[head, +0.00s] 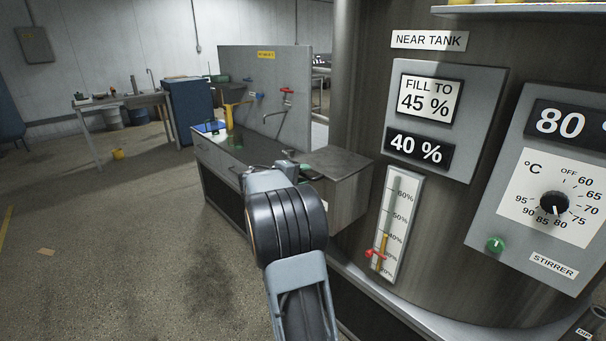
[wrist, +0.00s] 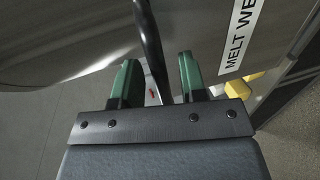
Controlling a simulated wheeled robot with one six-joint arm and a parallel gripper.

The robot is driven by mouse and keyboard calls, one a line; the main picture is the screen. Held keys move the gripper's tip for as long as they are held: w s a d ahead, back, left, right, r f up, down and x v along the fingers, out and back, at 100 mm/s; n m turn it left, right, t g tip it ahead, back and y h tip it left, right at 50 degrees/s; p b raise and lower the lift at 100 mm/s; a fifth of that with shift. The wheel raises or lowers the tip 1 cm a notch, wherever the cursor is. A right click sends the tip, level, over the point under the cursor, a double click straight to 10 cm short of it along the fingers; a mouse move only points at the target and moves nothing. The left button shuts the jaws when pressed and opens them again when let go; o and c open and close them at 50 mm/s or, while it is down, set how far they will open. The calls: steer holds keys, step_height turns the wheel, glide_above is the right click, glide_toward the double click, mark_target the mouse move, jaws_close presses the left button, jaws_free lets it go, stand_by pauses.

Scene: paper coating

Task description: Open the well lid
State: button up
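In the wrist view my gripper (wrist: 160,75) has its two green fingers apart. A dark bar (wrist: 148,40) runs between them, with a gap visible on each side. A rounded grey metal surface (wrist: 60,50) fills the upper left of that view; I cannot tell whether it is the well lid. A label reading "MELT WE…" (wrist: 240,30) is on a grey panel to the right, cut off by the frame edge. In the head view my arm reaches over the bench, and its end hides much of what is at the gripper.
The near tank (head: 365,60) with its dial panel (head: 550,190) and level gauge (head: 397,225) stands close on the right. A bench (head: 220,165) with taps on a back panel (head: 290,65) lies ahead. The floor (head: 110,230) at left is mostly clear.

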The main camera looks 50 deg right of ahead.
steer(key=shift+d, duration=0.25)
steer(key=shift+c, duration=0.2)
jaws_close()
stand_by(0.3)
